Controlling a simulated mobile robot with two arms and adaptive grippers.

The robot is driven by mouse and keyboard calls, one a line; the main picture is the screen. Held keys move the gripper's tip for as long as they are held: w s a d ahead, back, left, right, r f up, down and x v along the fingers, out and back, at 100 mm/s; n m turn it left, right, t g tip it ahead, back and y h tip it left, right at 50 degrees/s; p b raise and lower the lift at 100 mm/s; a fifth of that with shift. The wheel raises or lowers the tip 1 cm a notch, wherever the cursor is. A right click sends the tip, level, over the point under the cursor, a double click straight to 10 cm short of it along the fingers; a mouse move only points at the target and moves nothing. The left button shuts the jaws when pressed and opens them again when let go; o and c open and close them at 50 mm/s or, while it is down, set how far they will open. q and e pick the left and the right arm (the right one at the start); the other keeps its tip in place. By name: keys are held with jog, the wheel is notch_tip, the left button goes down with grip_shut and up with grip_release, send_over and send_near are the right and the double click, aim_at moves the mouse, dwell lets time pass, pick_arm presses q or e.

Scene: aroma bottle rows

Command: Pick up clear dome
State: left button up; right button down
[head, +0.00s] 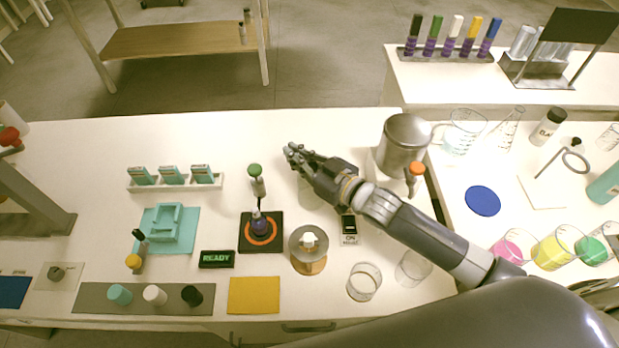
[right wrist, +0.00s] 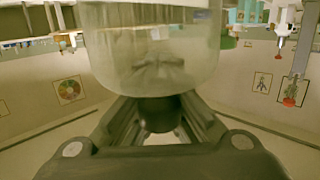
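The clear dome (right wrist: 150,60) fills the upper middle of the right wrist view, with its dark knob (right wrist: 160,112) toward my fingers. In the head view the clear dome (head: 312,192) is faint and partly hidden beneath my right arm. My right gripper (head: 294,156) reaches in above it. In the right wrist view my right gripper (right wrist: 160,118) has its fingers on both sides of the knob and seems shut on it. I cannot tell whether the dome's base touches the table. My left gripper is not in view.
A steel mug (head: 402,145) stands right of the gripper. The table behind the gripper is clear.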

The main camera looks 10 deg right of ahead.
jog(key=shift+f, duration=0.25)
